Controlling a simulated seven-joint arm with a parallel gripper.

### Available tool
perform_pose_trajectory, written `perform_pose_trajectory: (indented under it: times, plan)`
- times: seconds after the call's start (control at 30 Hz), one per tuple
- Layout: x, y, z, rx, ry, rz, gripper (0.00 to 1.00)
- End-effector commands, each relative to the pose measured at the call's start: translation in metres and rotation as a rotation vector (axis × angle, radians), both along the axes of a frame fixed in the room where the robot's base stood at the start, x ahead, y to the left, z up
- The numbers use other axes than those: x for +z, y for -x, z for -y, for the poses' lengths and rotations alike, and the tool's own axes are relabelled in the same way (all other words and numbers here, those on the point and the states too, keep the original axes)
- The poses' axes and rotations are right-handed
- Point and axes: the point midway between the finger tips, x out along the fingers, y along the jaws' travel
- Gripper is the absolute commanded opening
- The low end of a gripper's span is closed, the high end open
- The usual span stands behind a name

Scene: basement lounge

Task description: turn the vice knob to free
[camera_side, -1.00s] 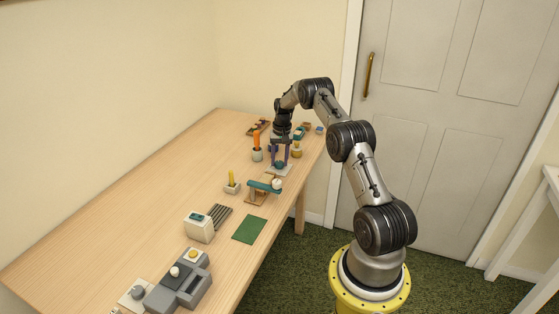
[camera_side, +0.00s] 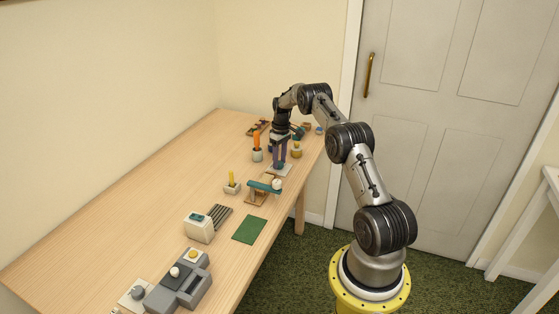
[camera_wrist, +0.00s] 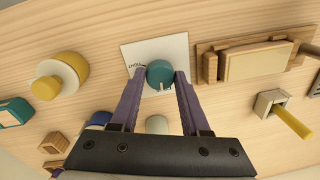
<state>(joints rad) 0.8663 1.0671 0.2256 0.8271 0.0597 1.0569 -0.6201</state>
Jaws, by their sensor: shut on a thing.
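The teal round knob (camera_wrist: 160,73) stands on a white plate (camera_wrist: 172,50) in the wrist view. Small dark lettering lies on the plate to the knob's left, too small to read surely. A pale mark shows on the knob's near side. My gripper (camera_wrist: 160,76) has its two purple fingers on the left and right sides of the knob, shut on it. In the side view my gripper (camera_side: 279,163) points down over the white plate (camera_side: 284,172) near the table's right edge, and the fingers mostly hide the knob.
A wooden fixture with a tan block (camera_wrist: 256,63) lies right of the plate in the wrist view; a yellow knobbed piece (camera_wrist: 46,88) is left. In the side view an orange stick (camera_side: 257,139) and a teal beam (camera_side: 264,187) stand close by. The table's left side is clear.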

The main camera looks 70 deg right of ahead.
Motion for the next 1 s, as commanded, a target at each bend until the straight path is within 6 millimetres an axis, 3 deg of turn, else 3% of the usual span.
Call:
perform_pose_trajectory:
  times: [0.77, 0.8, 0.93, 1.0]
  plan:
    - [0.0007, 0.0001, -0.0004, 0.097, -0.001, -0.002, 0.0]
    - [0.0007, 0.0001, -0.0004, 0.097, -0.001, -0.002, 0.53]
    - [0.0005, 0.0, -0.0003, 0.096, -0.001, -0.001, 0.76]
    - [0.0004, 0.0, -0.0002, 0.096, -0.001, -0.001, 0.76]
